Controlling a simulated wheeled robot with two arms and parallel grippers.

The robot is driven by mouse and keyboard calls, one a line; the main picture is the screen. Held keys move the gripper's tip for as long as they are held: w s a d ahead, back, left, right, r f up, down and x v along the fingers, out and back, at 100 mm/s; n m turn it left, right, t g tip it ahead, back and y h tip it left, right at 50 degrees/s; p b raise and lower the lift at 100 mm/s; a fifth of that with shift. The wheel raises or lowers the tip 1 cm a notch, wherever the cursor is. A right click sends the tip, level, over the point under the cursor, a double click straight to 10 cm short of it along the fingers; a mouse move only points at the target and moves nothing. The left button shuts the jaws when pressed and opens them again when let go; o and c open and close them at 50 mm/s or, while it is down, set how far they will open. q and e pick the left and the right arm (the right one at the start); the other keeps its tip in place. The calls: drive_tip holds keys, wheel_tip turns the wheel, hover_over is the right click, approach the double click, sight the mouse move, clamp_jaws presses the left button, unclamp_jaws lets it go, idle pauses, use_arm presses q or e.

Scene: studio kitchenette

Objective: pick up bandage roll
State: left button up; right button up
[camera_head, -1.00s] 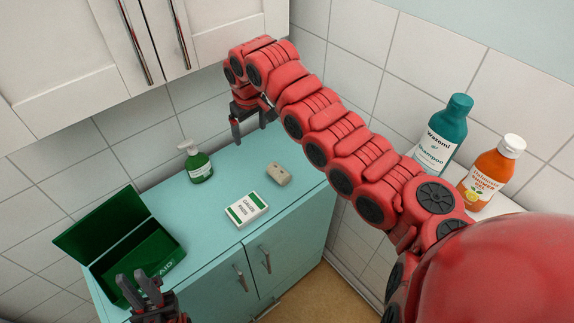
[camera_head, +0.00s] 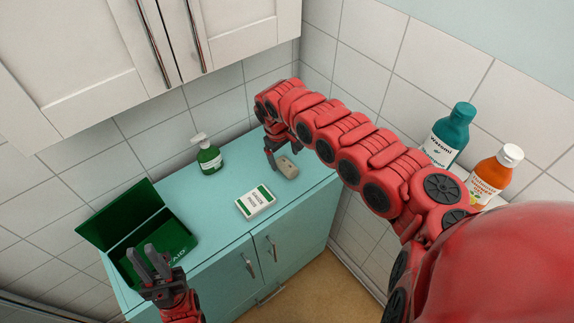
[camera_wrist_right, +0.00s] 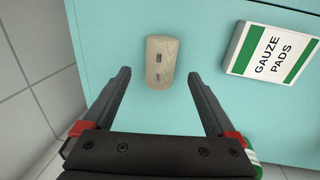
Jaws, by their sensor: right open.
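The bandage roll (camera_head: 288,167) is a small beige, rounded block lying on the teal cabinet top. It also shows in the right wrist view (camera_wrist_right: 161,55), with dark marks on it. My right gripper (camera_head: 274,160) is open beside the roll. In the right wrist view my right gripper (camera_wrist_right: 158,76) has its fingertips on either side of the roll's near end, with gaps at both sides; I cannot tell the height between them. My left gripper (camera_head: 143,250) has its fingers apart and nothing between them, in front of the green box.
A gauze pads box (camera_head: 256,202) lies near the roll, and a green pump bottle (camera_head: 208,155) stands toward the wall. An open green first-aid box (camera_head: 178,243) is at the left. Wall cabinets (camera_head: 90,50) overhang the back. Shampoo (camera_head: 449,136) and an orange bottle (camera_head: 491,178) stand right.

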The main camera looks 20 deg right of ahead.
sight(287, 165)
drive_tip(key=f, duration=0.1)
drive_tip(key=f+p, duration=0.1)
drive_tip(key=f, duration=0.1)
drive_tip(key=shift+s+d+f+p, duration=0.2)
drive_tip(key=shift+d+f+p, duration=0.1)
drive_tip(key=shift+f, duration=0.05)
drive_tip(key=shift+d+f, duration=0.15)
drive_tip(key=shift+f, duration=0.4)
drive_tip(key=c, duration=1.4)
drive_tip(key=shift+c, duration=0.2)
drive_tip(key=shift+r, duration=0.15)
